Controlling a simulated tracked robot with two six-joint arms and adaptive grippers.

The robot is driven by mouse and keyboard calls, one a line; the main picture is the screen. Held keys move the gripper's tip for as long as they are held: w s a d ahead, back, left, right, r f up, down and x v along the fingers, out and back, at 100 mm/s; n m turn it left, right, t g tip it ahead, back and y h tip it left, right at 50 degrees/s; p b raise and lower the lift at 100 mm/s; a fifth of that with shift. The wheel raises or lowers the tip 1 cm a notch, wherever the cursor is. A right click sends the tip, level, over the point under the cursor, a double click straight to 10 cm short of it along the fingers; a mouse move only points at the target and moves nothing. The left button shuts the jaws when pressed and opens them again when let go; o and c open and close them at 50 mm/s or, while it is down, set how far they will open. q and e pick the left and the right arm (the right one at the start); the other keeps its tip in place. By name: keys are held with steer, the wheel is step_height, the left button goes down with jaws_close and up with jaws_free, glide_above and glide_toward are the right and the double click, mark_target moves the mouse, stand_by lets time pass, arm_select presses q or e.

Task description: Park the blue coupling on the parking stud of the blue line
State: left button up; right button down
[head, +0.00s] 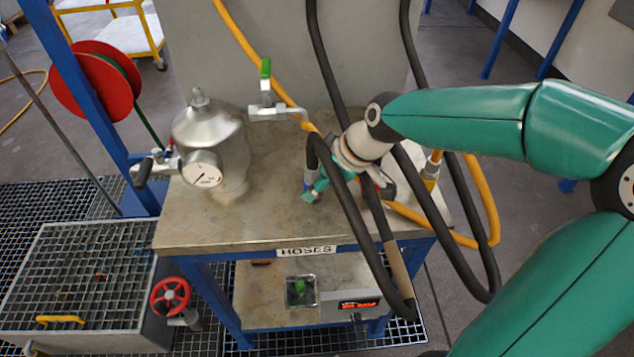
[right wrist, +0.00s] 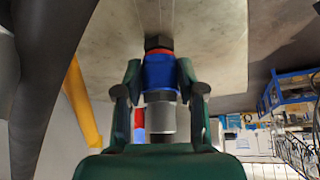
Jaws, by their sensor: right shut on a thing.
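My right gripper (head: 314,190) is over the steel table in the head view, at the end of my green arm from the right. In the right wrist view its two fingers (right wrist: 160,92) close on the blue coupling (right wrist: 161,72) from both sides. The coupling has a blue band, a dark end and a grey metal lower part. In the head view a little blue (head: 310,178) shows beside the fingers; a black hose loop hides much of it. I cannot pick out the blue line's parking stud. My left gripper is out of view.
A steel vessel (head: 208,135) with a gauge (head: 202,169) stands on the table's left. A green-handled valve (head: 265,80) is at the back. Black hoses (head: 411,180) and a yellow hose (head: 481,195) hang around my right wrist. The table's front middle (head: 270,225) is clear.

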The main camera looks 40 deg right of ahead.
steer(key=shift+f, duration=0.3)
steer(key=shift+r, duration=0.1)
steer(key=c, duration=0.6)
jaws_free()
